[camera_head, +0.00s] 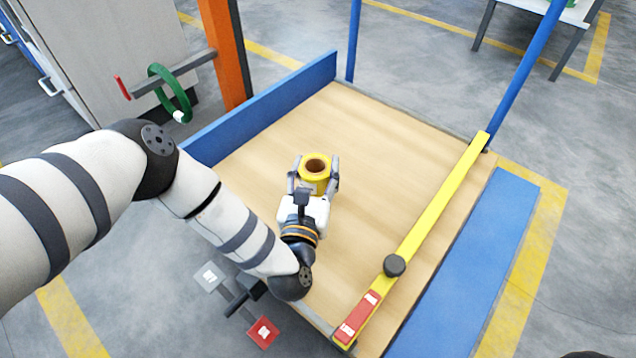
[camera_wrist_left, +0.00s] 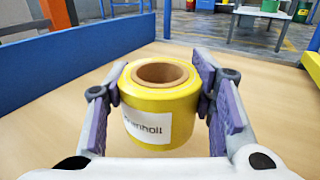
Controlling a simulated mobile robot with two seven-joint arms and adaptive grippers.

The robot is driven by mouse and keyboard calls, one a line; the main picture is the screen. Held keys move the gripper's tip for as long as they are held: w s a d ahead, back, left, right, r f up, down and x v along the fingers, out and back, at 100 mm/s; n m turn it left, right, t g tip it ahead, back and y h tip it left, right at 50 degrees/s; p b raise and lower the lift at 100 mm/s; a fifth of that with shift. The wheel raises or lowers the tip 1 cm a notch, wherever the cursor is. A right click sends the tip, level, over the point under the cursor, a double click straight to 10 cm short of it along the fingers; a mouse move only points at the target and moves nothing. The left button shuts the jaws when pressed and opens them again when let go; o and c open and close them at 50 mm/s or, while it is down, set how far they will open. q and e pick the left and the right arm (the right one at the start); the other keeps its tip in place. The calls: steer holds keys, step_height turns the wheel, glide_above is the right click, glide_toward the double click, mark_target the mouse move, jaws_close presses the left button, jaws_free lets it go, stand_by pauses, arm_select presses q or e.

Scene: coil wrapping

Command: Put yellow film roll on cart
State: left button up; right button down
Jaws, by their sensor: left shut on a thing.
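The yellow film roll (camera_head: 316,172) has a brown cardboard core and stands upright over the wooden top of the cart (camera_head: 375,140). My left gripper (camera_head: 315,174) has one finger on each side of the roll and is shut on it. In the left wrist view the roll (camera_wrist_left: 161,103) sits between the purple-padded fingers, with a white label facing the camera. I cannot tell whether the roll's base touches the wood. My right gripper is not in view.
A yellow bar (camera_head: 430,215) with a black knob (camera_head: 395,265) crosses the cart's right side. A blue panel (camera_head: 270,105) edges the left side, near an orange post (camera_head: 222,50) and a green ring (camera_head: 184,100) on an arm. The wood around the roll is clear.

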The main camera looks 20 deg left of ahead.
mark_target(314, 193)
arm_select(q)
step_height(314, 193, down, 3)
steer(key=shift+d+f+b, duration=0.15)
steer(key=shift+b, duration=0.5)
steer(key=shift+f, duration=0.25)
steer(key=o, duration=1.2)
steer(key=shift+o, duration=0.2)
steer(key=shift+r, duration=0.15)
steer(key=s+p, duration=0.1)
steer(key=s, duration=0.1)
steer(key=s+d, duration=0.1)
steer(key=s, duration=0.2)
steer(key=s+p, duration=0.1)
steer(key=s, duration=0.1)
steer(key=shift+s+d+r+p, duration=0.1)
steer(key=shift+s+d+p, duration=0.05)
steer(key=shift+s+p, duration=0.15)
steer(key=shift+w, duration=0.1)
